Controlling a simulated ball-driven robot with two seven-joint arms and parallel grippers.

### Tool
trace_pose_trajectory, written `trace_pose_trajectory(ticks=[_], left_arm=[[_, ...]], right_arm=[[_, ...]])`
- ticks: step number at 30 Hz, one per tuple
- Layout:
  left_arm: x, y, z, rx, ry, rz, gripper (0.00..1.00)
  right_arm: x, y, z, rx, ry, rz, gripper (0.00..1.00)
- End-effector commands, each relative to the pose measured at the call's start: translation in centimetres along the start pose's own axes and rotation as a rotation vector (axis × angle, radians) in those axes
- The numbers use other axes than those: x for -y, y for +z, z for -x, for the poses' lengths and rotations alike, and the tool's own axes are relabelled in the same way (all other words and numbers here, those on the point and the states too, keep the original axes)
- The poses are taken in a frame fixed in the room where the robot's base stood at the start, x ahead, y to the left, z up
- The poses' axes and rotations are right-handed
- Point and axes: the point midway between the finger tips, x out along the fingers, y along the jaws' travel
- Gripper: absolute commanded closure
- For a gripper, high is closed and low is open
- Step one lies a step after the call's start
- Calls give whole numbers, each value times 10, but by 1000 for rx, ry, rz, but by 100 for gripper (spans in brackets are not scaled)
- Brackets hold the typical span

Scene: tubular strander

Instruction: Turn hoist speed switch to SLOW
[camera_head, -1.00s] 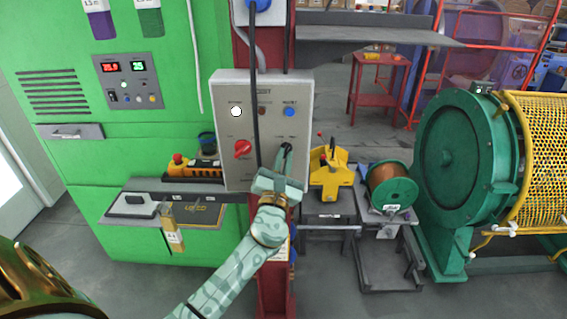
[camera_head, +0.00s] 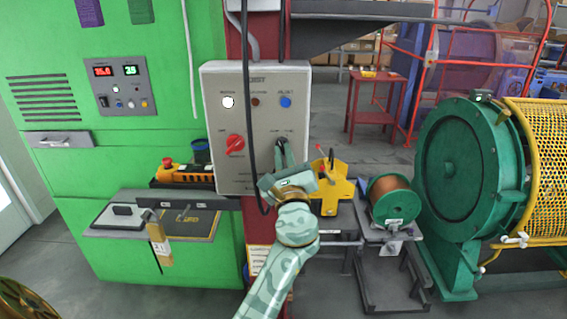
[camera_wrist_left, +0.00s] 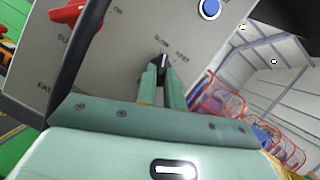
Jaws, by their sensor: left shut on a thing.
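The grey hoist control box (camera_head: 208,130) stands upright on the red post. Its black speed switch (camera_head: 281,141) is at the lower right of the face. In the left wrist view the switch (camera_wrist_left: 164,60) sits below the printed words SLOW and FAST, and my fingers cover its lower part. I cannot tell for sure which word its white mark points at. My right gripper is not in view.
A red rotary knob (camera_head: 235,144) and a blue button (camera_head: 286,101) are on the same box. A black cable (camera_head: 248,100) hangs in front of the box, left of my gripper. A yellow bracket (camera_head: 338,190) and a copper wire spool (camera_head: 392,197) stand to the right.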

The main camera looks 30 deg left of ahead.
Motion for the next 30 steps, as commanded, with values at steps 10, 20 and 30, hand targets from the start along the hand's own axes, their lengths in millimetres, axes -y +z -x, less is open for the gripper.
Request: trace_pose_trajectory(ticks=[10,20,30], left_arm=[[2,0,0,-1,45,111,100],[2,0,0,-1,52,125,100],[2,0,0,0,51,124,68]], right_arm=[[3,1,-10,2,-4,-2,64],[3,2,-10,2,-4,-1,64],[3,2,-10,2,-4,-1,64]])
